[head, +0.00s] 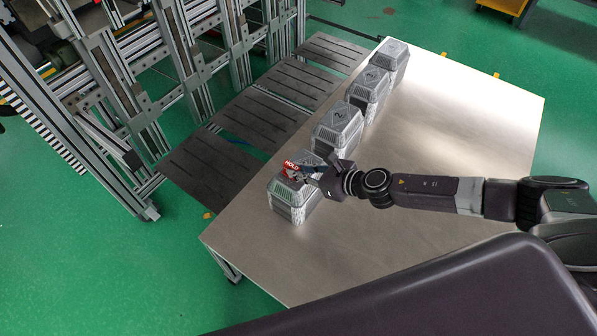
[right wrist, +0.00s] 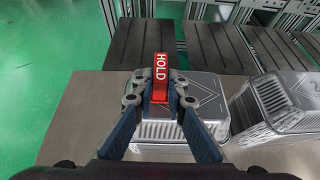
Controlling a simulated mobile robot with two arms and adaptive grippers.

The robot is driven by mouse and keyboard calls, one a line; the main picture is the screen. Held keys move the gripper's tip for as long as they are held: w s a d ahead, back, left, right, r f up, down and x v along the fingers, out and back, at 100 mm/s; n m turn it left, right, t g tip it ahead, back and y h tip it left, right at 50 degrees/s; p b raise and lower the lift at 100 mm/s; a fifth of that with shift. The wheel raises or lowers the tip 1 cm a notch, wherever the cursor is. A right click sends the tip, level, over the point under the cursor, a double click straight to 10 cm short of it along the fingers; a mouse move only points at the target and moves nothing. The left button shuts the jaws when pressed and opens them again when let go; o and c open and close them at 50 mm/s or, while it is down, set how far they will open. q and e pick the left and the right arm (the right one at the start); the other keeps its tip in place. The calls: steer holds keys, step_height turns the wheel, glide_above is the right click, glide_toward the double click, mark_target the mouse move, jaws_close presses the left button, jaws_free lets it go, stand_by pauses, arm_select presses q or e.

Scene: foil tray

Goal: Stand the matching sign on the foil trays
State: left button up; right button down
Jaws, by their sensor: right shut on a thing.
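Several silvery, ribbed foil trays with lids stand in a row along the table's left side. The nearest tray (head: 291,211) lies under my right gripper (head: 303,173). Behind it are a second tray (head: 337,132), a third (head: 368,92) and a farthest one (head: 391,58). My right gripper is shut on a small red sign (head: 291,166) reading HOLD. In the right wrist view the sign (right wrist: 159,76) shows between the fingers (right wrist: 160,92), over the nearest tray (right wrist: 205,92). I cannot tell whether the sign touches the lid. My left gripper is not in view.
The metal table (head: 440,140) is bare to the right of the trays and in front. Dark slatted plates (head: 216,165) lie along its left side, next to an aluminium frame (head: 188,70). The floor is green.

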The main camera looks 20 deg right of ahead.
steer(key=shift+f+b, duration=0.25)
steer(key=shift+b, duration=0.05)
steer(key=c, duration=1.9)
jaws_free()
steer(key=shift+c, duration=0.2)
steer(key=shift+r, duration=0.1)
steer(key=shift+s+r+p, duration=0.1)
steer(key=shift+r+p, duration=0.25)
steer(key=b+v, duration=0.2)
steer(key=v, duration=0.9)
steer(key=shift+s+d+r, duration=0.2)
steer(key=shift+s, duration=0.1)
